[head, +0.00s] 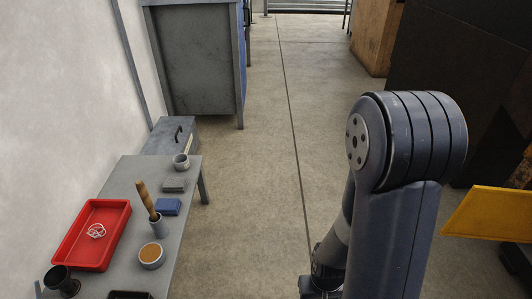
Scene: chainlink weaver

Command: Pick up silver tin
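A silver-grey round tin with an orange-brown top or filling (151,264) stands upright near the right edge of the grey table. A smaller light grey cup-like tin (181,163) stands at the table's far end. I cannot tell for sure which is the silver tin. My arm rises at the right of the head view, well to the right of the table, and its lower part runs out at the bottom edge. My gripper does not show.
The grey table (125,181) also holds a red tray (84,256) with a white tangled item, a wooden-handled tool (146,198), a blue block (167,207), a dark grey block (173,187) and a dark cup (58,280). Open floor (250,215) lies right of the table.

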